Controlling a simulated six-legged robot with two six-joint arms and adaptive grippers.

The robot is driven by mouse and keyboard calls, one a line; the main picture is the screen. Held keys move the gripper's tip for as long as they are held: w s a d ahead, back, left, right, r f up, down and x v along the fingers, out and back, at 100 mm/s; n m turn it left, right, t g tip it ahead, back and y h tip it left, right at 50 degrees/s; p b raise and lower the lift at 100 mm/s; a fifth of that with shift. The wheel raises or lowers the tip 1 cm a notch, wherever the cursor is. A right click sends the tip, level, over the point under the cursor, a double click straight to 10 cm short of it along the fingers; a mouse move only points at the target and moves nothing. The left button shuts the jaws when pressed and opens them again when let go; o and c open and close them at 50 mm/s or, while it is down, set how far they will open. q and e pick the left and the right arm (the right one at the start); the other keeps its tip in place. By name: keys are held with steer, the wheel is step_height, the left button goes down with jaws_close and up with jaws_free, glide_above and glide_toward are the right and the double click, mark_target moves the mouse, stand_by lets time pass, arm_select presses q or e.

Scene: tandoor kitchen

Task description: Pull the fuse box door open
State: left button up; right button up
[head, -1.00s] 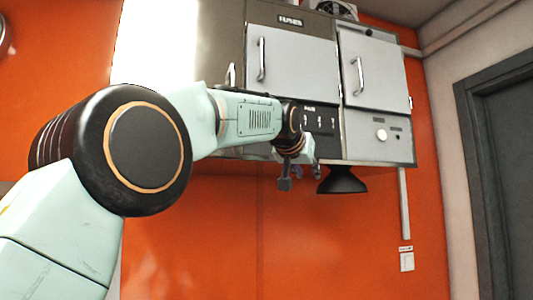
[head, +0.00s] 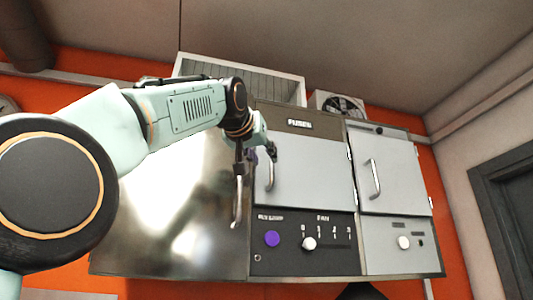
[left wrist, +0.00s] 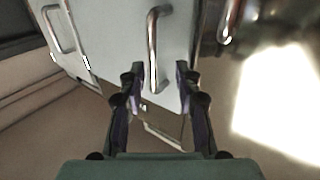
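The fuse box door (head: 305,185) is a light grey panel under a dark strip with a "FUSES" label (head: 300,124). It looks shut. Its upright metal handle (head: 270,174) is near the door's left edge. My left gripper (head: 257,158) is in front of this edge, by the upper part of the handle, and partly covers it. In the left wrist view the gripper (left wrist: 153,78) is open, with the handle (left wrist: 153,48) showing between and beyond the two fingertips. No contact is clear. My right gripper is not in view.
A second grey door with a handle (head: 375,178) is to the right. A shiny steel panel (head: 180,215) with its own handle (head: 237,205) is to the left. Below the fuse door is a black control panel (head: 303,258) with a purple button and a knob.

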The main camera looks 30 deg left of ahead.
mark_target(268, 159)
arm_select(q)
steer(key=p+x, duration=0.2)
steer(key=shift+w+r+p, duration=0.1)
steer(key=shift+w+p, duration=0.2)
steer(key=shift+w+d, duration=0.15)
steer(key=shift+w, duration=0.3)
steer(key=shift+w+d+f, duration=0.2)
steer(key=shift+w+d, duration=0.2)
steer(key=shift+d, duration=0.05)
steer(key=shift+c, duration=1.2)
steer(key=shift+s, duration=0.1)
steer(key=shift+c, duration=0.7)
steer(key=shift+s+a+r, duration=0.15)
steer(key=shift+s+a, duration=0.25)
steer(key=shift+s, duration=0.05)
steer(key=c, duration=0.3)
steer(key=shift+d, duration=0.1)
jaws_close()
